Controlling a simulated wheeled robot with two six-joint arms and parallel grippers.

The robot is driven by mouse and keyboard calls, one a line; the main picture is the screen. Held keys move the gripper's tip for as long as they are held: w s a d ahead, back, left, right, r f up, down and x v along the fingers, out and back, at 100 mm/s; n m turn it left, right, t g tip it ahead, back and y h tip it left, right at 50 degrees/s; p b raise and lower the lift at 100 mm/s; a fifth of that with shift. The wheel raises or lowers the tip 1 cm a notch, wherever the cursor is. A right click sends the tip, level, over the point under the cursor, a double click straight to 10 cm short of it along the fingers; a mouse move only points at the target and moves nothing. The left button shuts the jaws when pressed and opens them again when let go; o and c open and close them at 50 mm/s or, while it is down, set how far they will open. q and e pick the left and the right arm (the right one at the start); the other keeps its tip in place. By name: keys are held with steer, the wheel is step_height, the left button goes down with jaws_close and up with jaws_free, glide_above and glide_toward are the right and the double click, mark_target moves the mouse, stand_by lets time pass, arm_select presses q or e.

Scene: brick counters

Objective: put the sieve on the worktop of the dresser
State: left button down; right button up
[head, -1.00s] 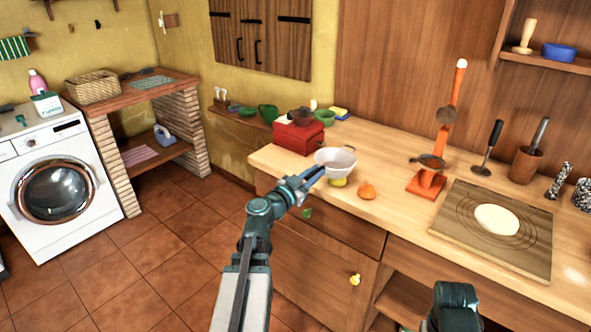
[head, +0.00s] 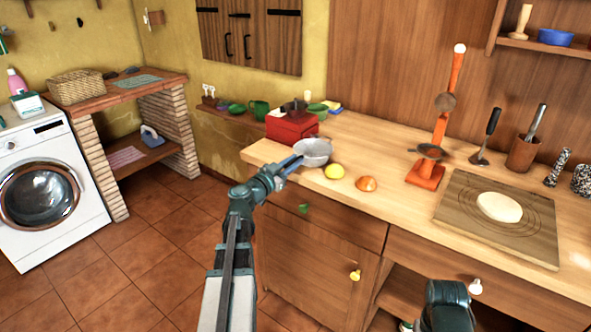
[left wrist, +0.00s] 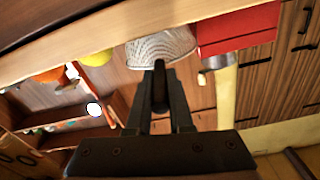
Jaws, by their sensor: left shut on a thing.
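The sieve (head: 316,152), a grey mesh bowl, is at the left end of the wooden dresser worktop (head: 385,137), close in front of a red box. My left gripper (head: 291,164) is shut on the sieve's near-left rim. In the left wrist view the mesh of the sieve (left wrist: 163,47) shows right beyond the fingers (left wrist: 160,80), beside the worktop's edge. I cannot tell whether the sieve's bottom touches the worktop. Part of my right arm shows at the bottom of the head view, but its gripper is out of view.
A lemon (head: 334,171) and an orange (head: 367,184) lie just right of the sieve. The red box (head: 291,127) stands behind it. An orange stand (head: 428,172) and a board with dough (head: 470,228) are further right. Bare worktop lies between the lemon and the back wall.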

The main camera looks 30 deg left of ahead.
arm_select(q)
steer(key=shift+f, duration=0.2)
steer(key=c, duration=0.8)
jaws_free()
steer(key=shift+r, duration=0.1)
steer(key=shift+r, duration=0.15)
steer(key=s, duration=0.8)
steer(key=s+a, duration=0.1)
steer(key=s, duration=0.3)
steer(key=shift+a+f, duration=0.1)
steer(key=shift+f, duration=0.2)
